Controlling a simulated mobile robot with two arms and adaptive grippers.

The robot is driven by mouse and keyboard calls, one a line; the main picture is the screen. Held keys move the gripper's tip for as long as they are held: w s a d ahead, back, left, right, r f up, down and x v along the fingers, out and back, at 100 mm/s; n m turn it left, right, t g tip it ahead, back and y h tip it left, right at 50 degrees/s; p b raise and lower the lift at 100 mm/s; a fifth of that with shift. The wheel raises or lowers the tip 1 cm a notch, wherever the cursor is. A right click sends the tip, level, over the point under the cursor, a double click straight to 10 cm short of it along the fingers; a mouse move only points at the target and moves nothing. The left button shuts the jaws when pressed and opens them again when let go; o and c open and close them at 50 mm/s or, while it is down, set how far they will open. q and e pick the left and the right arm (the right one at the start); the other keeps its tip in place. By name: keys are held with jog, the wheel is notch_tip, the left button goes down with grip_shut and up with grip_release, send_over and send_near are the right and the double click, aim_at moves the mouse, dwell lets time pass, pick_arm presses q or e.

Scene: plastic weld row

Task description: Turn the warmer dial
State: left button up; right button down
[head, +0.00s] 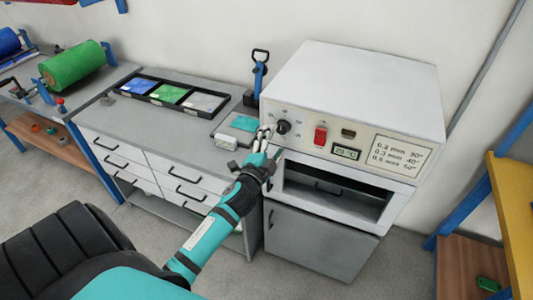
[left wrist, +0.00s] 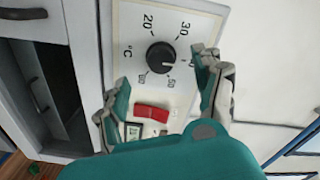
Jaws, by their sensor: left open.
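The warmer (head: 350,85) is a white box with a control panel on its front. Its black round dial (head: 283,127) sits at the panel's left end; the dial also shows in the left wrist view (left wrist: 160,56), ringed by numbers such as 20 and 30 with a °C mark. I cannot read its pointer surely. My left gripper (head: 263,138) is open just in front of the panel, left of and slightly below the dial in the head view. In the left wrist view its fingers (left wrist: 161,68) stand apart on either side of the dial, with no clear contact. My right gripper is out of view.
A red switch (head: 320,135) and a small display reading about 20 °C (head: 346,152) sit right of the dial. A printed temperature card (head: 400,157) is further right. A dark open slot lies below. The bench at left holds a black tray (head: 175,103) with coloured sheets.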

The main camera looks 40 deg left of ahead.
pick_arm(q)
jog(key=v, duration=0.6)
jog(key=shift+s, duration=0.3)
jog(key=s+d+f+n+g+h+b, duration=0.1)
jog(key=s+d+f+g, duration=0.2)
jog(key=f, duration=1)
jog(key=s+d+f+n+g+h, duration=0.1)
jog(key=s+d+f+n+g, duration=0.3)
jog(key=f, duration=0.8)
jog(key=s+f+m+g+h+b, duration=0.1)
jog(key=s+f, duration=0.4)
jog(key=f, duration=0.8)
jog(key=s+d+f+n+g, duration=0.1)
jog(key=s+f+g, duration=0.1)
jog(key=s+f, duration=0.4)
jog(key=s+d+f+n+g+h, duration=0.1)
jog(key=s+f, duration=0.5)
jog(key=s, duration=0.7)
jog(key=s+d+f+n+g, duration=0.1)
jog(key=s+f+g, duration=0.4)
jog(key=s, duration=0.5)
jog(key=shift+s+d+f+n+b, duration=0.3)
jog(key=shift+d+f+b, duration=0.1)
jog(key=shift+d+f, duration=0.4)
jog(key=shift+a, duration=0.1)
